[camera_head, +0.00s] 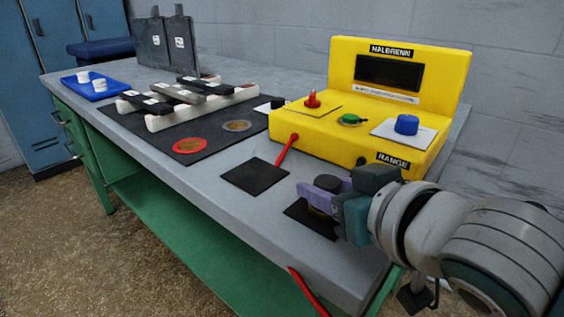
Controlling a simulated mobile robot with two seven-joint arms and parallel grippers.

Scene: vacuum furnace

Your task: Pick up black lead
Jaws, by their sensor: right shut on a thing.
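My right gripper (338,205) is over the front right of the grey bench. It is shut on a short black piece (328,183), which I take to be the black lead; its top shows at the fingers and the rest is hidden. The fingers are just above or at a black square mat (298,209), partly covered by them. Whether the piece is clear of the mat I cannot tell. My left gripper is not in view.
A yellow meter (345,140) with knobs stands behind the gripper. A red lead (287,150) leans at its front, and a red cable (306,288) hangs over the bench edge. A bare black mat (255,176) lies left. Dark bars on white rails (205,107) and a blue tray (88,93) stand farther left.

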